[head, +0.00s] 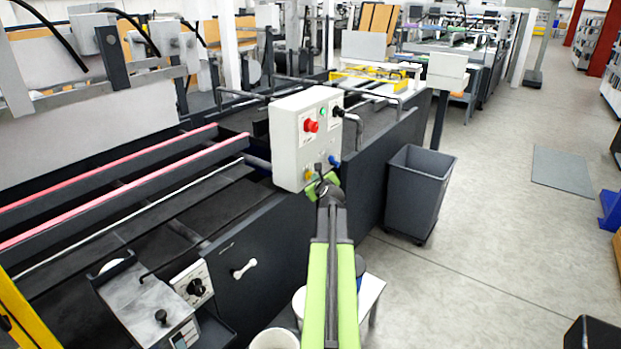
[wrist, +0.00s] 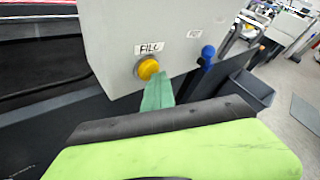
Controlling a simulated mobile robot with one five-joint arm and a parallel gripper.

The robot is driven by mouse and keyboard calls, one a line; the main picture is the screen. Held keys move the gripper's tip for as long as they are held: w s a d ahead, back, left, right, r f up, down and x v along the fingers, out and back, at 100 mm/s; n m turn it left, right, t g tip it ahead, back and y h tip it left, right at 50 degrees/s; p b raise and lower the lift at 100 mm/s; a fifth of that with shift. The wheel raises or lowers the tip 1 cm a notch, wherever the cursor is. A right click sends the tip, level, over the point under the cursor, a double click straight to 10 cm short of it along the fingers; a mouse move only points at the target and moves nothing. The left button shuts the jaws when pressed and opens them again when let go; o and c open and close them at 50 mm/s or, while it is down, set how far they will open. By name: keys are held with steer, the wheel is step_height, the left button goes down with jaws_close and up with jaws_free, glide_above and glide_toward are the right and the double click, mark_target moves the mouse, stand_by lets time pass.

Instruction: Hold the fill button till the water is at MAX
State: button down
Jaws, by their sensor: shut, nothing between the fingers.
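The fill button is a round yellow button (wrist: 148,68) under a label reading FILL, on the lower face of a pale control box (head: 288,138). It also shows small in the head view (head: 308,174). My gripper (wrist: 158,90) is shut and empty, its green tip right at the button's lower right edge. The tip seems to touch the button or sit just in front of it; I cannot tell whether the button is pressed in. In the head view my gripper (head: 322,183) is at the box's lower edge. I see no water level or MAX mark.
A blue knob (wrist: 208,52) with a small label sits right of the yellow button. A red button (head: 311,126) is higher on the box. A dark grey bin (head: 418,190) stands on the floor to the right, with open floor beyond. Dark machine panels lie left and below.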

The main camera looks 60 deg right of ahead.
steer(key=shift+s, duration=0.8)
steer(key=shift+s, duration=2.5)
steer(key=shift+r, duration=0.1)
